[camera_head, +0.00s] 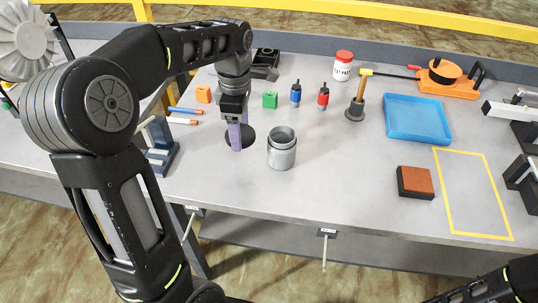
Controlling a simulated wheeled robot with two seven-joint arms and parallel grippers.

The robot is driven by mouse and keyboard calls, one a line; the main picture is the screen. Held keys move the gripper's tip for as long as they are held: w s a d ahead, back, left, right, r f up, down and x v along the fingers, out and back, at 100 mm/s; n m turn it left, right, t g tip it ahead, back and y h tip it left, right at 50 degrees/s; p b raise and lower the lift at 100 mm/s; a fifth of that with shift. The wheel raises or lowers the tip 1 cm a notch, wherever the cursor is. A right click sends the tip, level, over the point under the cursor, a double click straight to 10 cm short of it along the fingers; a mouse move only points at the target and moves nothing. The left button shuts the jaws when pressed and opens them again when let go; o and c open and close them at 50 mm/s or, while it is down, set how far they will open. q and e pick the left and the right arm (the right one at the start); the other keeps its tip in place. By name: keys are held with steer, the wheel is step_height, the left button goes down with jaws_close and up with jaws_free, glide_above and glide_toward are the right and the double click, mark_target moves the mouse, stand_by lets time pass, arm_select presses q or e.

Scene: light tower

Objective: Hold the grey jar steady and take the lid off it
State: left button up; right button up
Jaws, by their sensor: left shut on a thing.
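The grey jar (281,152) stands upright on the bench near the middle, its round mouth showing with no lid on it. My left gripper (239,138) points down just left of the jar, its purple fingers shut on a dark round lid (246,142). The fingers partly cover the lid, and I cannot tell whether it touches the bench. Nothing grips the jar. Part of my right arm shows at the bottom right corner; its gripper fingers are not visible.
A blue tray (417,119) and a red-brown block (415,182) are to the right.

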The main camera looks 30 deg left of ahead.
arm_select(q)
steer(key=shift+f, duration=0.1)
glide_above(243, 164)
steer(key=shift+f+p, duration=0.3)
steer(key=shift+f, duration=2.75)
steer(key=shift+f, duration=1.9)
steer(key=shift+f, duration=0.1)
steer(key=o, duration=1.6)
steer(key=shift+c, duration=0.2)
